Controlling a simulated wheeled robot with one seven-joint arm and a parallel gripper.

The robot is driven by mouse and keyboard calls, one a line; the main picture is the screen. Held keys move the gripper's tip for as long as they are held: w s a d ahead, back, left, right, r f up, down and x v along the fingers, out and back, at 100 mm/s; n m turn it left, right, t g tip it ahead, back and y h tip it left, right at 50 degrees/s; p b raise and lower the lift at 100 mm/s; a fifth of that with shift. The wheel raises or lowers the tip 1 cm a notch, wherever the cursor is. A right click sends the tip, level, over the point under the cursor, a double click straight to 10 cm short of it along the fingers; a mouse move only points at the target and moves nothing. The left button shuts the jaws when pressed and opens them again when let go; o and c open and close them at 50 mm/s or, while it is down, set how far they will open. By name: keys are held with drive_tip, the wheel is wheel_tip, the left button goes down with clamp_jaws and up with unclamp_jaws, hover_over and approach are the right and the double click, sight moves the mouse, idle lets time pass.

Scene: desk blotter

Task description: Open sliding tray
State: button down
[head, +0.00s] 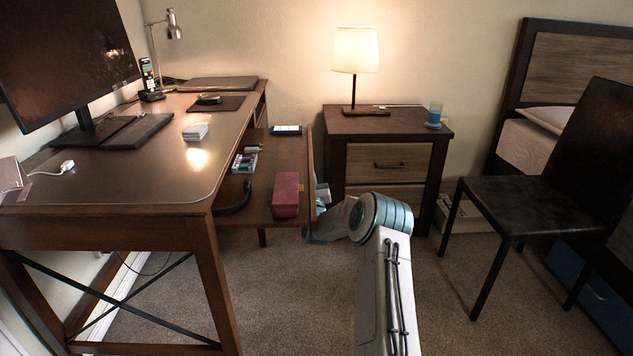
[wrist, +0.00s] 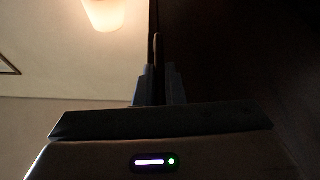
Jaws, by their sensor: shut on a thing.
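The sliding tray (head: 262,182) is a brown wooden shelf under the desk, and it stands well out from beneath the desktop toward the right. My gripper (head: 320,194) is at the outer right edge of the tray, partly hidden behind that edge in the head view. In the wrist view my gripper (wrist: 159,84) is shut on the thin dark edge of the tray (wrist: 155,42), which runs up between the two fingers. The exact contact is dark and hard to see.
A red box (head: 286,194), a phone-like item (head: 286,130) and a small organizer (head: 245,160) lie on the tray. The desk (head: 150,160) is at left. A nightstand (head: 385,155) with a lamp (head: 355,52) stands behind my gripper. A black chair (head: 530,205) is at right; carpet between is free.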

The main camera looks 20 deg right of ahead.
drive_tip(key=c, duration=1.5)
unclamp_jaws()
drive_tip(key=shift+a, duration=0.15)
drive_tip(key=shift+p+v, duration=1.55)
drive_tip(key=shift+v, duration=5.3)
